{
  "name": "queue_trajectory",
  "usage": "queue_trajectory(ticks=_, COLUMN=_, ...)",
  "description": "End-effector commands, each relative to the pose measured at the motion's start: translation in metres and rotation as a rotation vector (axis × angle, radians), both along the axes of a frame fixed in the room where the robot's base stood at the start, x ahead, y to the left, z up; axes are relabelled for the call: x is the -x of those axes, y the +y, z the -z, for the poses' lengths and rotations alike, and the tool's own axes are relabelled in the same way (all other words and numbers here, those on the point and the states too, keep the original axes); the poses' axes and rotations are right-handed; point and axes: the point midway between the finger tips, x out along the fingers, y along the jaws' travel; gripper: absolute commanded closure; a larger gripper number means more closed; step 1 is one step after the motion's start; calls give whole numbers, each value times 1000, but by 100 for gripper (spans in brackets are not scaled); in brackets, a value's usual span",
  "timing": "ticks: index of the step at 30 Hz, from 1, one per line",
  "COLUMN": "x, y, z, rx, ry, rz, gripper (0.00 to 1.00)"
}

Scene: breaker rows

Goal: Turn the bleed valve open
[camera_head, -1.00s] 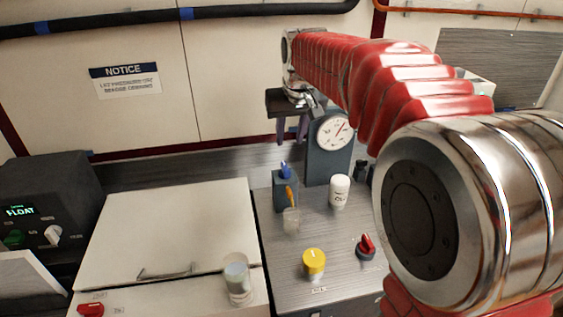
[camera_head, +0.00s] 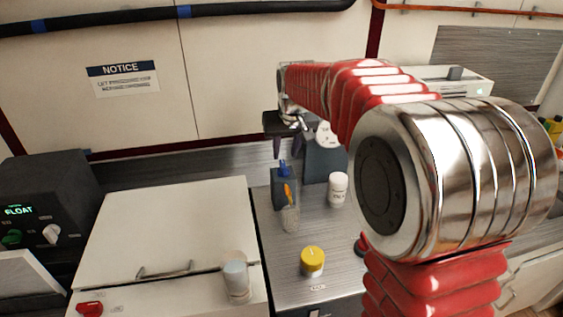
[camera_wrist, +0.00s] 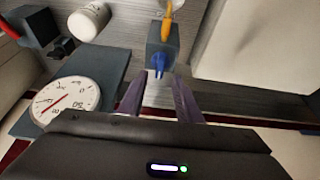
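A yellow round knob (camera_head: 312,261) stands on the grey counter with a small label below it, too small to read. I cannot tell from labels which is the bleed valve. My gripper (camera_head: 289,146) is above the back of the counter, well behind both knobs, in front of the gauge stand. In the wrist view its purple fingers (camera_wrist: 158,98) are apart with nothing between them. The dial gauge (camera_wrist: 66,101) shows left of them there.
A clear cup (camera_head: 290,219) and a white bottle (camera_head: 338,190) are close by. Open counter surrounds the yellow knob.

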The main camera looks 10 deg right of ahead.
Motion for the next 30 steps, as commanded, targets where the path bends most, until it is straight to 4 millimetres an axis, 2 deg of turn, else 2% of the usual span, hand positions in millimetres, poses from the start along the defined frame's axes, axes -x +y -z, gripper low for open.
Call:
queue_trajectory(ticks=6, x=-12, y=0, z=33, rx=0, ry=4, rz=0, gripper=69)
queue_trajectory(ticks=12, x=-21, y=0, z=51, rx=0, ry=2, rz=0, gripper=69)
queue_trajectory(ticks=23, x=-23, y=0, z=56, rx=0, ry=0, rz=-1, gripper=69)
queue_trajectory(ticks=30, x=-23, y=1, z=56, rx=0, ry=0, rz=-1, gripper=84)
